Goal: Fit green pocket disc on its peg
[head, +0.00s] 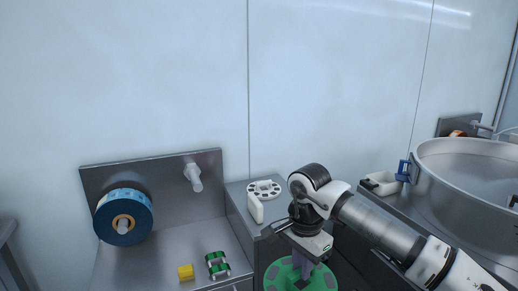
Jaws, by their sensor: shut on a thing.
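The green pocket disc (277,277) is at the bottom middle of the head view, with dark round spots around its face. Its lower part is cut off by the frame edge. My gripper (304,270) comes down from the right and is shut on the disc near its middle; the fingers partly cover it. A bare metal peg (193,178) sticks out of the upright steel plate to the left. I cannot tell whether this is the disc's peg. A white disc with dark pockets (265,189) lies on top of the grey cabinet, behind and left of my gripper.
A blue roll (124,217) sits on the steel plate (160,166). A yellow block (185,272) and a green and silver part (217,265) lie on the steel surface below. A white upright piece (255,208) stands by the white disc. A large steel bowl (465,195) is at right.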

